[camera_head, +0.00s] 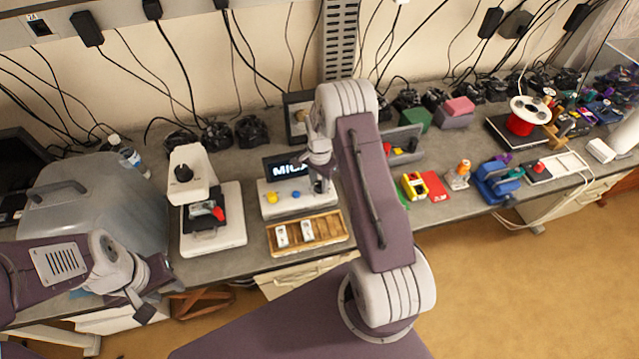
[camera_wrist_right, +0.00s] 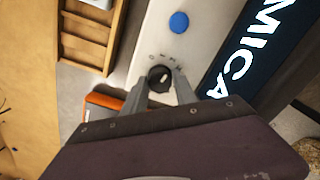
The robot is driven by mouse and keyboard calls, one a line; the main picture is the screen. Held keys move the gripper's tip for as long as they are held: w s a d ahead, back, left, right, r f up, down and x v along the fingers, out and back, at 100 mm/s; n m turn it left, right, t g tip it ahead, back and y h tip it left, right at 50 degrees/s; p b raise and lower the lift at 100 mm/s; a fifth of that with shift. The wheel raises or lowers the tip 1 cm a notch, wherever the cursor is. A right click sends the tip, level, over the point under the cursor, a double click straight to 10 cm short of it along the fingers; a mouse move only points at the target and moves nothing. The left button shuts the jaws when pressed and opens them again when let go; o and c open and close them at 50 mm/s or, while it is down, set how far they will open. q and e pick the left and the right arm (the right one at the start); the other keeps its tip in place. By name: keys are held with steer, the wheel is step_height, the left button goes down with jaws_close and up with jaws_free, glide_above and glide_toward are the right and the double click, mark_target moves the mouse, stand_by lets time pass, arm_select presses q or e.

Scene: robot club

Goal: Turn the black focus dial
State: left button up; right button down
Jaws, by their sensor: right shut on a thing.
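A white console (camera_head: 262,205) with a dark screen (camera_head: 288,167) showing white letters stands on the bench. It has a yellow knob (camera_head: 271,197) and a blue knob (camera_head: 296,194). In the right wrist view, a small black dial (camera_wrist_right: 160,75) with a pale pointer sits on the console's front face, beside printed marks. My right gripper (camera_wrist_right: 161,88) is shut on this dial, one finger at each side. In the head view my right gripper (camera_head: 319,187) comes down over the console's right end and hides the dial. My left gripper (camera_head: 146,302) hangs low at the left; its jaw opening is unclear.
A white instrument with a black top knob (camera_head: 183,173) stands left of the console. A wooden tray (camera_head: 330,228) lies in front of the console. A large grey case (camera_head: 95,195) fills the bench's left. Red and yellow items (camera_head: 413,186) lie to the right.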

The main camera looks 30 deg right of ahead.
mark_target(320, 184)
steer(key=shift+m, duration=0.5)
steer(key=shift+w, duration=0.1)
steer(key=c, duration=1)
jaws_free()
steer(key=shift+r, duration=0.1)
step_height(320, 184, up, 9)
steer(key=b, duration=0.2)
steer(key=shift+b, duration=0.35)
